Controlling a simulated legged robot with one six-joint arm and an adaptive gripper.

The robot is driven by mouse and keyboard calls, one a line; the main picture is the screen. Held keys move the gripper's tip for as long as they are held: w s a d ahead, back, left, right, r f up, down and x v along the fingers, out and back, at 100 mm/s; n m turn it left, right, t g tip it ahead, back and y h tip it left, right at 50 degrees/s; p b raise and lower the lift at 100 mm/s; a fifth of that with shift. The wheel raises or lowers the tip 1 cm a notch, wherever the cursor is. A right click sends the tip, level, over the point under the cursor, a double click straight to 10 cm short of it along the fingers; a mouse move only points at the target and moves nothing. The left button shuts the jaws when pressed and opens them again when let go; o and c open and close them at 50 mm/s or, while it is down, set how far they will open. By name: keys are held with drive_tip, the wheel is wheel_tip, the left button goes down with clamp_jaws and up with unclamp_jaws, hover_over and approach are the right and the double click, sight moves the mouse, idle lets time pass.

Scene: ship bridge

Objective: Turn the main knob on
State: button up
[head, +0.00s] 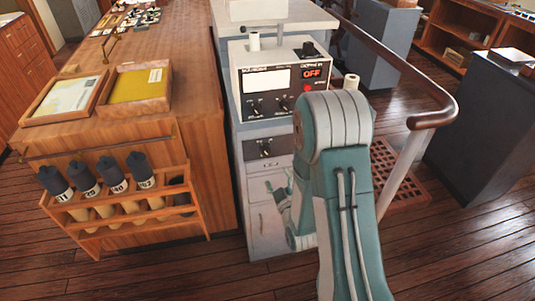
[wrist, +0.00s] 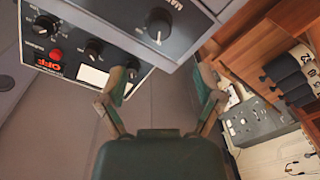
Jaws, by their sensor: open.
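The main knob (wrist: 158,24) is black with a white pointer line, on a dark panel with partly cut-off lettering that begins "MA", at the top of the wrist view. In the head view the knob (head: 265,147) sits on the dark panel below the white-faced control box (head: 262,76). That box has a red lit "OFF" display (head: 312,73), which appears upside down in the wrist view (wrist: 48,65). My gripper (wrist: 163,88) is open and empty, its fingers apart below the knob and not touching it. In the head view my arm partly hides the gripper (head: 281,196).
The box also carries smaller black knobs (wrist: 93,48) and a red button (wrist: 56,53) near the main knob. A wooden rack (head: 120,222) with dark-capped tubes stands left of the grey cabinet (head: 266,232). A handrail (head: 400,62) curves close on the right of my arm.

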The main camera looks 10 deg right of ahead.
sight(268, 155)
drive_tip(key=w, duration=1)
drive_tip(key=shift+w+a, duration=0.3)
drive_tip(key=shift+w, duration=0.05)
drive_tip(key=shift+c, duration=0.4)
drive_tip(key=c, duration=1.1)
